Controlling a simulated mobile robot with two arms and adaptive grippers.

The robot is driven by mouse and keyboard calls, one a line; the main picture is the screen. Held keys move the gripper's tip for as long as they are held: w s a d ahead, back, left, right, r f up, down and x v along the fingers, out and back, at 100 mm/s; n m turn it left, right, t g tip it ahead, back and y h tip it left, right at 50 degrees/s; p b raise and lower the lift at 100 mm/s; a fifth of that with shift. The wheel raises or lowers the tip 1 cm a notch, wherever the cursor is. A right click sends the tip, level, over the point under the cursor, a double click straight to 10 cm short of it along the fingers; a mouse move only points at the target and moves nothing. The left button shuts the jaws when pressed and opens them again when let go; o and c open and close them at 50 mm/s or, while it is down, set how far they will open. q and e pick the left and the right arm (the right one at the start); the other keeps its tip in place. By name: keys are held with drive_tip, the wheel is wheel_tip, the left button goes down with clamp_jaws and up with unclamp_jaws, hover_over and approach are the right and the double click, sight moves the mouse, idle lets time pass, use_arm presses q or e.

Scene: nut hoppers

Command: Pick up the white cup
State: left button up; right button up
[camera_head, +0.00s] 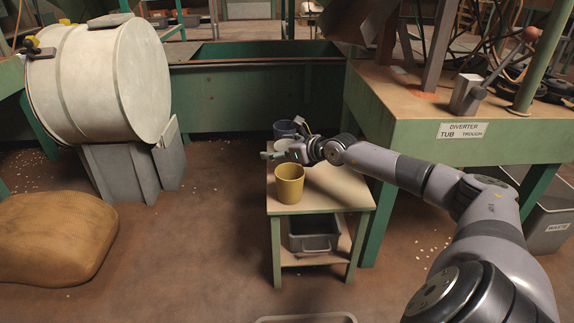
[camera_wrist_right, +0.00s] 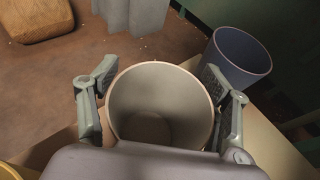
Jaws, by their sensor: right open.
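The white cup (camera_wrist_right: 158,104) stands upright between the two spread fingers of my right gripper (camera_wrist_right: 160,85) in the right wrist view, and it looks empty. In the head view a small part of the white cup (camera_head: 283,144) shows behind my right gripper (camera_head: 268,155), which hides most of it. The gripper is open, with a finger on each side of the cup. I cannot tell whether either finger touches it. My left gripper is not in view.
A yellow cup (camera_head: 289,184) stands nearer on the small table (camera_head: 335,190), and a blue cup (camera_head: 285,129) stands behind. The blue cup also shows close beside the right finger in the wrist view (camera_wrist_right: 238,57). A grey bin (camera_head: 313,234) sits on the lower shelf. A green bench (camera_head: 415,125) stands at right.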

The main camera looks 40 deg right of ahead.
drive_tip(key=shift+c, duration=0.2)
drive_tip(key=c, duration=0.9)
drive_tip(key=shift+o, duration=0.2)
